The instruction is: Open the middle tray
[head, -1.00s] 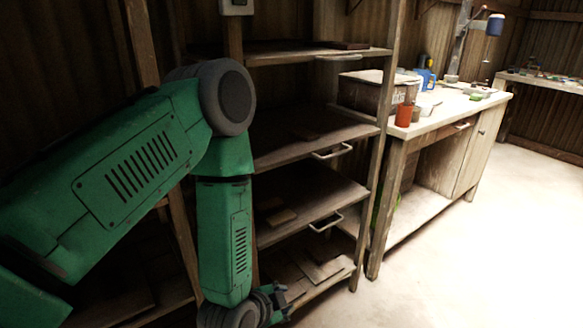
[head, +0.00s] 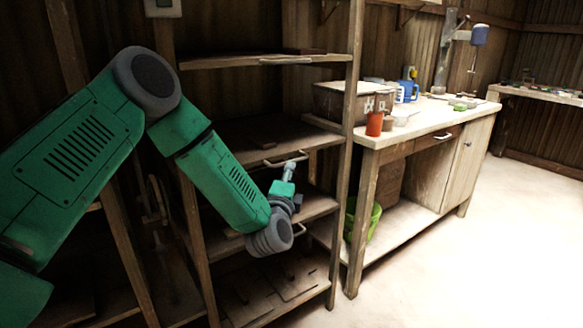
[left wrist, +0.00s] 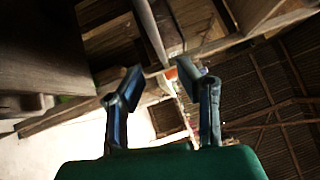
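The middle tray (head: 262,144) is a dark wooden shelf board in the wooden rack, with a pale bar handle (head: 270,163) on its front edge. It is level with the rack's front. My left gripper (head: 292,166) points up just in front of this handle, close to its right end. In the left wrist view its two fingers (left wrist: 160,74) stand apart, and a pale bar runs up beyond the gap between them. I cannot tell whether the fingers touch the handle. My right gripper is out of view.
The top tray (head: 230,62) has a similar handle. My left forearm covers part of the lower tray (head: 318,205). A workbench (head: 400,128) with a red cup (head: 374,124) and a wooden box stands right of the rack post. Open floor (head: 480,240) lies to the right.

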